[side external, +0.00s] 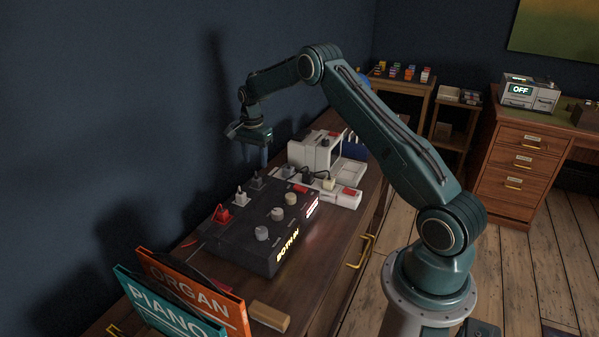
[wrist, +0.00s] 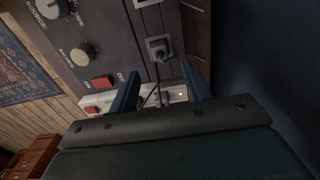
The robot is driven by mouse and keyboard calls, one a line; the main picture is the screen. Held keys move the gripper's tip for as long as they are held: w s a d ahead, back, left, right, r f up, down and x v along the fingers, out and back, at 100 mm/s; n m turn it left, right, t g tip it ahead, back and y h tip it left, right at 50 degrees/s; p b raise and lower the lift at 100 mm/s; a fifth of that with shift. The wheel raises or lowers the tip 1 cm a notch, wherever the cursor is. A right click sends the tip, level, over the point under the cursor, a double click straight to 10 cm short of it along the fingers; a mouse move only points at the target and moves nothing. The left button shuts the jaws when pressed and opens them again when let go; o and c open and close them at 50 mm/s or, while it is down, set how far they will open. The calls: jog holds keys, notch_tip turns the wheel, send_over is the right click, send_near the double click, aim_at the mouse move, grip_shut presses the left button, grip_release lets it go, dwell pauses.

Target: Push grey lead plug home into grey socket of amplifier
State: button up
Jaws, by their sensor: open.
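The amplifier (side external: 245,240) is a dark box with several knobs, a red switch and a lit sign reading "BOTH IN". A grey plug (side external: 256,181) stands in a socket at its far end, beside a lighter plug and a red plug. In the wrist view a grey plug (wrist: 158,47) sits upright at a pale-framed grey socket (wrist: 160,41), with a dark cable leaving it; whether it is fully seated I cannot tell. My gripper (side external: 264,157) is above the far end of the amplifier. In the wrist view my gripper (wrist: 158,75) is open and empty, its fingers apart on either side of the cable.
A white power strip (side external: 345,197) with plugs lies just beyond the amplifier, with a white machine (side external: 315,152) behind it. Orange ORGAN (side external: 195,285) and teal PIANO (side external: 165,305) boards stand at the near end. The dark wall is close on the left.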

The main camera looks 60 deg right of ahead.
aim_at(256, 177)
jog(key=shift+r, duration=2.9)
jog(key=s+a+r+n+t, duration=0.1)
jog(key=s+a+r+n, duration=0.3)
jog(key=s+a+r, duration=0.5)
jog(key=s+a+r+n+t, duration=0.2)
jog(key=s+a+r+n, duration=0.2)
jog(key=a+r, duration=0.5)
jog(key=s+a+n+t, duration=0.1)
jog(key=s+a+n, duration=0.2)
jog(key=s, duration=0.9)
jog(key=s+a+n+t, duration=0.1)
jog(key=s+a+n, duration=0.3)
jog(key=s+n, duration=0.3)
jog(key=s, duration=0.5)
jog(key=shift+r+t, duration=0.3)
